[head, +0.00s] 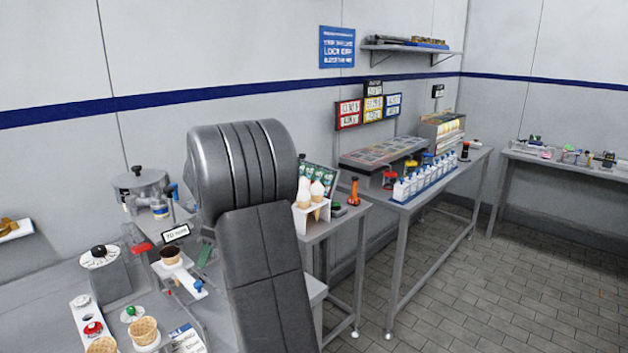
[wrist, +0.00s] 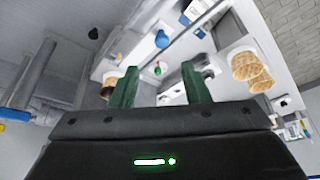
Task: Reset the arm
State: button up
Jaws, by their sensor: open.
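My arm (head: 262,220) fills the middle of the head view, bent, with its big grey joint raised and a dark link running down toward the camera. My gripper (wrist: 158,72) shows in the wrist view as two green fingers set apart. Nothing is held between them. Beyond the fingers is a white counter surface with a small green knob seen in the gap.
Waffle cones (head: 144,329) stand on the near left counter; they also show right of the fingers (wrist: 246,66). A dark-filled cup (head: 171,257), a metal pot (head: 143,187) and white-topped cones (head: 317,192) are close to my arm. White bottles (head: 420,182) line the right table. The tiled floor at right is clear.

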aim_at(198, 284)
jog(key=p+x, duration=0.1)
jog(key=x, duration=0.8)
jog(key=shift+s+d, duration=0.1)
jog(key=shift+d, duration=0.05)
jog(key=shift+s+d, duration=0.15)
jog(key=shift+d, duration=0.05)
jog(key=shift+f, duration=0.1)
